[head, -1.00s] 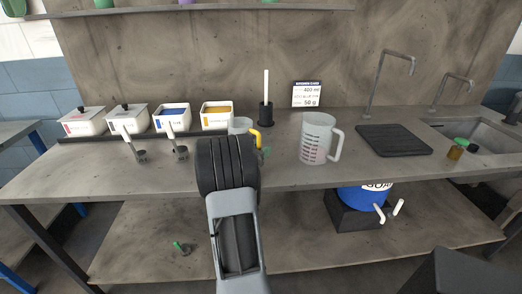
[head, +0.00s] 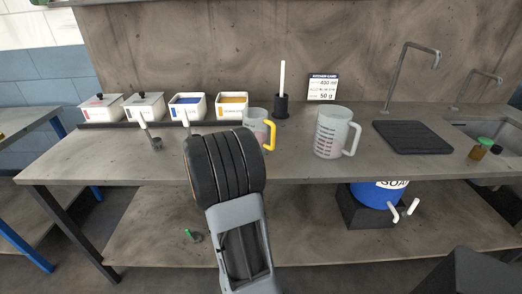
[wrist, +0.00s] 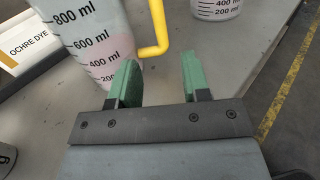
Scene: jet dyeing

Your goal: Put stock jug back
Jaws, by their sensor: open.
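A clear measuring jug with a yellow handle (head: 259,124) stands on the bench, partly behind my arm. In the wrist view this jug (wrist: 92,45) is close, upright, with pinkish contents and its yellow handle just beyond my fingers. My gripper (wrist: 158,62) is open and empty, its green-padded fingers apart, with the handle ahead of the gap. My arm hides the gripper in the head view. A second, larger-looking jug with a pale handle (head: 332,132) stands to the right and also shows in the wrist view (wrist: 216,8). I cannot tell which is the stock jug.
Several dye bins, including the ochre one (head: 232,106), line the back left. A black holder (head: 281,106) and a recipe card (head: 322,88) stand behind the jugs. A black mat (head: 412,137) lies right, before the sink. The front bench edge is clear.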

